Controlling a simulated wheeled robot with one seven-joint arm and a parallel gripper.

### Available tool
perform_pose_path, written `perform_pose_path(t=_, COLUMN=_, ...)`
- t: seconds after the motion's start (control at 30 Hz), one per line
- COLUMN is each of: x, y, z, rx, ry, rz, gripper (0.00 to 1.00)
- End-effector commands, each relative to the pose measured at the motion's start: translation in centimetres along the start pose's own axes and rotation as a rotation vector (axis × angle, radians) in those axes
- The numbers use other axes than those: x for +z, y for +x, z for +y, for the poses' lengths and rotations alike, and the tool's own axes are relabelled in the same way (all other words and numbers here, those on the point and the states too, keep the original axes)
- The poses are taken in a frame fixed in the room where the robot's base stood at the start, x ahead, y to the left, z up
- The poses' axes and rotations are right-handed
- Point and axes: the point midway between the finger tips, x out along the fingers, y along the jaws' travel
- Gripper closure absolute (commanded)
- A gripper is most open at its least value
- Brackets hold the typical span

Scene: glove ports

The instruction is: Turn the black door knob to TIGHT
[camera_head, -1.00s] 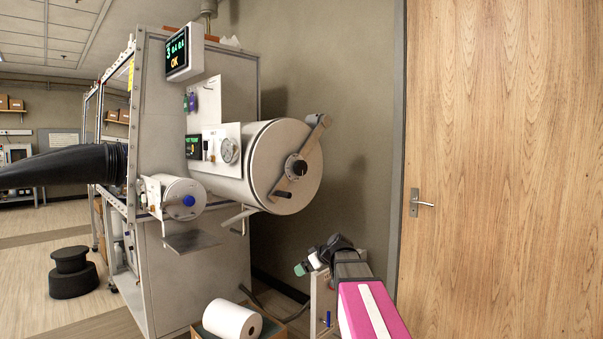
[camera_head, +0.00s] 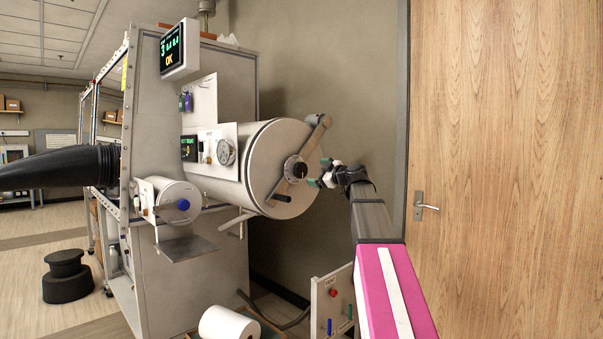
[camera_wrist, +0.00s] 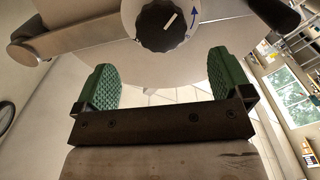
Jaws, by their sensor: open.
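The black door knob (camera_head: 300,170) sits at the centre of the round door (camera_head: 280,180) of the large metal cylinder, with a diagonal clamp bar behind it. In the wrist view the black knob (camera_wrist: 162,24) shows a white pointer line tilted up and right, and a white dial plate with a blue arrow beside it. The word TIGHT is not readable. My gripper (camera_head: 323,174) is just right of the knob in the head view. In the wrist view its green pads (camera_wrist: 162,85) are apart and empty, with the knob beyond them and not between them.
A black handle (camera_head: 282,198) sticks out at the bar's lower end. A smaller cylinder with a blue knob (camera_head: 183,205) is at left, above a metal shelf (camera_head: 185,248). A wooden door (camera_head: 500,150) stands at right. A paper roll (camera_head: 228,323) is low in front.

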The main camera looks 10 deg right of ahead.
Motion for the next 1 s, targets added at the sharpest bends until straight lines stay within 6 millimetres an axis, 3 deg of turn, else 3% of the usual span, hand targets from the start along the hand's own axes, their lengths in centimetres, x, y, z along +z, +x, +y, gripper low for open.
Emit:
perform_pose_path(t=0.3, x=0.1, y=5.9, z=0.1, rx=-0.003, ry=0.002, rz=0.0, gripper=0.03)
perform_pose_path(t=0.5, x=0.1, y=8.3, z=0.0, rx=-0.002, ry=0.002, rz=-0.001, gripper=0.03)
perform_pose_path(t=0.93, x=0.1, y=9.1, z=-0.1, rx=-0.002, ry=0.002, rz=-0.002, gripper=0.03)
perform_pose_path(t=0.97, x=0.1, y=9.1, z=-0.1, rx=-0.002, ry=0.002, rz=-0.002, gripper=0.06)
perform_pose_path(t=1.0, x=0.1, y=9.1, z=-0.1, rx=-0.002, ry=0.002, rz=-0.002, gripper=0.19)
